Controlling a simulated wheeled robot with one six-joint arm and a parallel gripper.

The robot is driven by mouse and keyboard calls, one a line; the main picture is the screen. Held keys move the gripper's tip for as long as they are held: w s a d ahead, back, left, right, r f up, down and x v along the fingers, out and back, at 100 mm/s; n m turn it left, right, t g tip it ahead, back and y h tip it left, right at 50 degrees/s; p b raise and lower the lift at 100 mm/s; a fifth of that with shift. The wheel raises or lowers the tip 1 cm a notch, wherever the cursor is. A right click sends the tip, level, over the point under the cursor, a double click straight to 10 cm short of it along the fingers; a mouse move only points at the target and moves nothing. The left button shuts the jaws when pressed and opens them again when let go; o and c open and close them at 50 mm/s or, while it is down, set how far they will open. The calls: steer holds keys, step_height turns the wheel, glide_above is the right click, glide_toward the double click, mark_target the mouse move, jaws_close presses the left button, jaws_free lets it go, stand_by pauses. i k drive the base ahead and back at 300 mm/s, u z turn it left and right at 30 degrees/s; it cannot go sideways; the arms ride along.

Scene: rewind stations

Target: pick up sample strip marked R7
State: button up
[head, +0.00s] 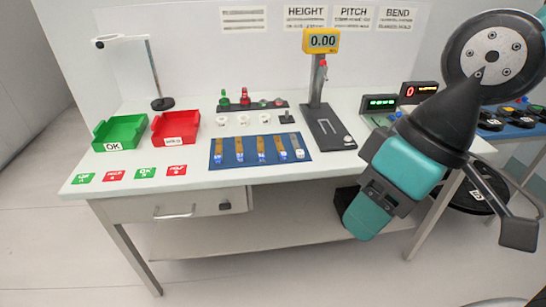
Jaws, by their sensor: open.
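Several sample strips lie side by side on a blue mat (235,164) on the table. Most are brownish with blue-and-white lower ends, such as the leftmost strip (217,150) and the middle strip (262,151). The rightmost strip (297,146) looks greyer with a white end. Their markings are too small to read, so I cannot tell which is R7. My gripper (508,212) shows partly at the right, dark, beside my folded arm. It is open and empty, away from the table top and far right of the strips.
A green bin (120,131) marked OK and a red bin (176,126) stand at the left, with red and green cards (114,177) in front. A gauge stand (322,125) reading 0.00 stands right of the mat. A lamp (152,70) stands behind the bins.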

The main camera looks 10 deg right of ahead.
mark_target(240, 157)
steer(key=u, duration=1.65)
steer(key=i, duration=1.65)
steer(key=z, duration=2.25)
